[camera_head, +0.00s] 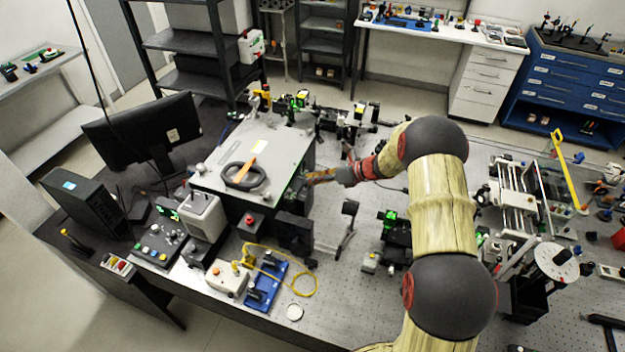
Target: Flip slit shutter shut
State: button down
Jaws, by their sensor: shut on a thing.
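The spectrometer is a pale grey flat-topped box (215,178) on the bench left of centre, with a black ring and an orange-handled tool on its lid. My gripper (314,178) reaches in from the right and is at the box's right side. It is shut on a small part there, which I take to be the slit shutter. The fingers mostly cover that part, and its angle is too small to tell.
Dark blocks (294,232) stand below the gripper along the box's front right. A thin post mount (348,222) stands just right of them. A yellow cable (303,282) loops near the front edge. Optics crowd the bench behind the box and under my arm.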

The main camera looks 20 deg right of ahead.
jog(key=c, duration=1.9)
grip_release()
jog(key=shift+b, duration=0.55)
